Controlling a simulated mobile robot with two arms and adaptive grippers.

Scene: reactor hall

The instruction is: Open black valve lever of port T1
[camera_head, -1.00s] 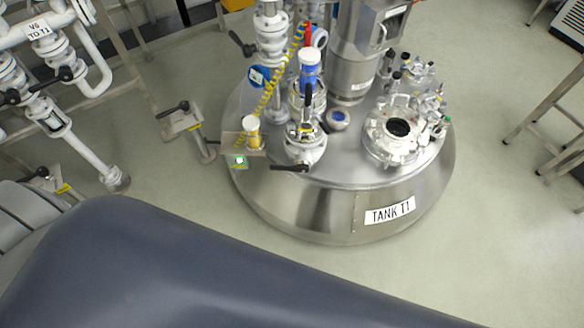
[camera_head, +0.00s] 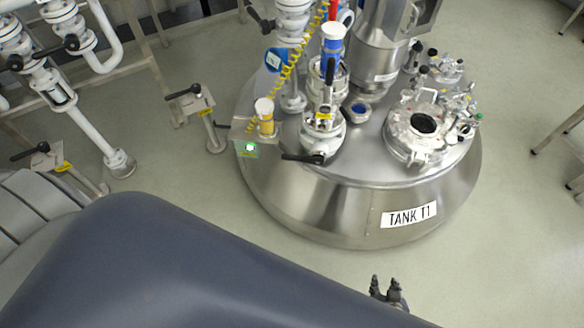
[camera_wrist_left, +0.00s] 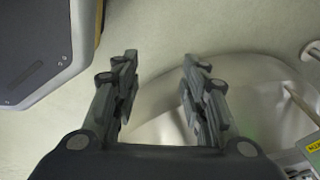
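Tank T1 (camera_head: 330,215) is a wide steel vessel with a "TANK T1" label, right of centre in the head view. A black lever (camera_head: 303,157) points left from the valve at the tank's front left. Other black levers show on a bracket left of the tank (camera_head: 183,91) and at the far left (camera_head: 30,151); I cannot tell which is the port T1 lever.
White pipes with valves (camera_head: 85,125) stand at the left. A yellow coiled hose (camera_head: 285,78) hangs by the tank. A steel frame (camera_head: 560,130) stands at the right. Floor is clear between the tank and my body. A dark panel (camera_wrist_left: 38,45) is at the left wrist view's upper left.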

